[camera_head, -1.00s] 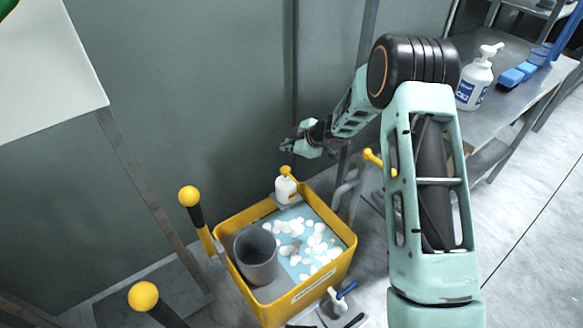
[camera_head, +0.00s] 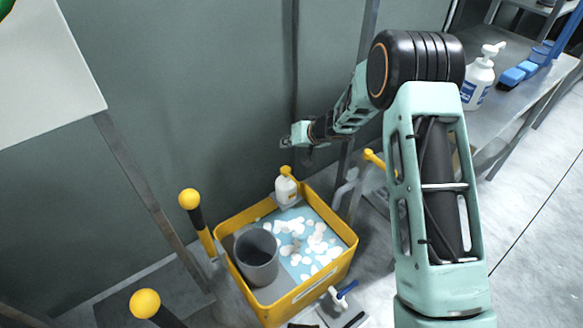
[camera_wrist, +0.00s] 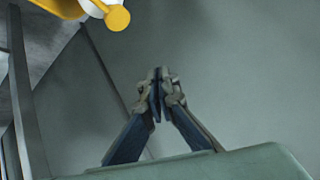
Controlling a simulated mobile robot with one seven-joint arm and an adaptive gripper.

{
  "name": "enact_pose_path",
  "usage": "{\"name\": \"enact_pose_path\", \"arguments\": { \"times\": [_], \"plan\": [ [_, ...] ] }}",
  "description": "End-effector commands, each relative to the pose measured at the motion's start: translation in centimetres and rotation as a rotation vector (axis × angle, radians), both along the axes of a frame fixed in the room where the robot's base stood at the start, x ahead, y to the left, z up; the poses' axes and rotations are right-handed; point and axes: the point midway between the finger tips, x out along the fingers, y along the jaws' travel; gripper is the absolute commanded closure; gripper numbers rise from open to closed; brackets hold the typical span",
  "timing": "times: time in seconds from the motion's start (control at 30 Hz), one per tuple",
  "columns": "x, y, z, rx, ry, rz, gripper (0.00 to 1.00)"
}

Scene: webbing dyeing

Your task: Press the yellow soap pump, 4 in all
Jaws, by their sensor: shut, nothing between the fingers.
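The soap pump is a white bottle (camera_head: 285,189) with a yellow pump head (camera_head: 285,171). It stands upright at the back edge of the yellow basin in the head view.
The yellow basin (camera_head: 305,292) holds a grey bucket (camera_head: 257,257) and blue liquid with white foam. Yellow-knobbed posts (camera_head: 189,198) stand at its left. A second pump bottle (camera_head: 478,82) stands on the metal table at the right. The grey wall (camera_head: 215,90) is close behind my gripper.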

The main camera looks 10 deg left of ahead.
Motion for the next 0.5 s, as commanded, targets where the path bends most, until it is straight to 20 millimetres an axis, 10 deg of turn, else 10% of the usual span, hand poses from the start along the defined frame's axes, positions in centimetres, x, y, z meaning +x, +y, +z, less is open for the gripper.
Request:
{"name": "enact_pose_path", "arguments": {
  "times": [0.5],
  "plan": [
    [-0.61, 1.28, 0.33, 0.107, 0.145, -0.155, 1.0]
  ]
}}
